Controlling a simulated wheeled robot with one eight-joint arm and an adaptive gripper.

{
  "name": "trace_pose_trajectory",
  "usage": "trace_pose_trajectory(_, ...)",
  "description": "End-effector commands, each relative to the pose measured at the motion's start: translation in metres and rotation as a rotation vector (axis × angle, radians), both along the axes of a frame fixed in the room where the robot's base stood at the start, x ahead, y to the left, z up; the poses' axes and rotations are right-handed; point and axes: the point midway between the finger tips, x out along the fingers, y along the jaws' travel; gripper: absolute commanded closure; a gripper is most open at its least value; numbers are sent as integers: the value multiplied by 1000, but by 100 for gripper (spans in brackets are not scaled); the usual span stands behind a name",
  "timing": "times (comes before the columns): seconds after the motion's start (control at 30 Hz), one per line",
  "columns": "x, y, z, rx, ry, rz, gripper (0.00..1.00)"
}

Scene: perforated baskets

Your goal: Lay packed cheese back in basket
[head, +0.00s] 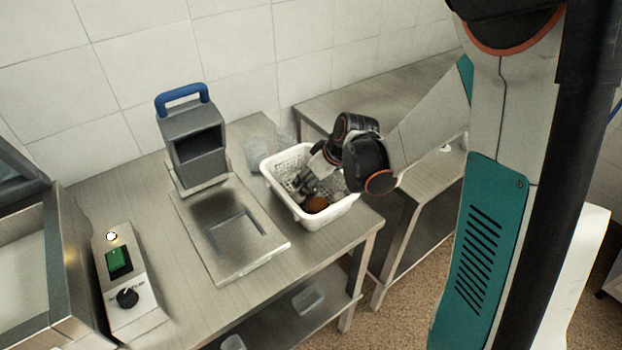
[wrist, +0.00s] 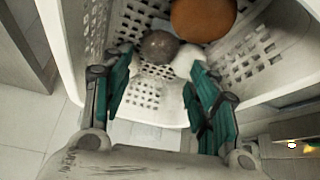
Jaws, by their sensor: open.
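A white perforated basket (head: 331,214) stands on the metal table, and its wall also shows in the wrist view (wrist: 262,75). My gripper (head: 309,187) reaches down into the basket. In the wrist view my gripper (wrist: 160,66) is open, with a green-padded finger at each side. A round orange-brown item (head: 316,203) lies in the basket and shows at the top of the wrist view (wrist: 203,17). A grey-brown round item (wrist: 159,46) and a small white item (wrist: 187,60) lie near the fingertips. I cannot tell which item is the packed cheese.
A grey device with a blue handle (head: 182,93) stands left of the basket on a metal base plate (head: 205,262). A control box with a green display (head: 119,262) is at the left. A clear container (head: 257,153) stands behind the basket. A second table adjoins at right.

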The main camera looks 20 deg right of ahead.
Motion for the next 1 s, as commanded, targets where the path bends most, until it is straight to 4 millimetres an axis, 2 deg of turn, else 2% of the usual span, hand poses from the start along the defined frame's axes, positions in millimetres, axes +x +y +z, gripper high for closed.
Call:
trace_pose_trajectory(0.23, -2, -1, 9, 0, 0, -1, 46)
trace_pose_trajectory(0.7, -41, -23, 86, 0, 0, -2, 46)
trace_pose_trajectory(0.83, -47, -26, 99, 0, 0, -1, 46)
trace_pose_trajectory(1.0, -52, -29, 107, 0, 0, 0, 46)
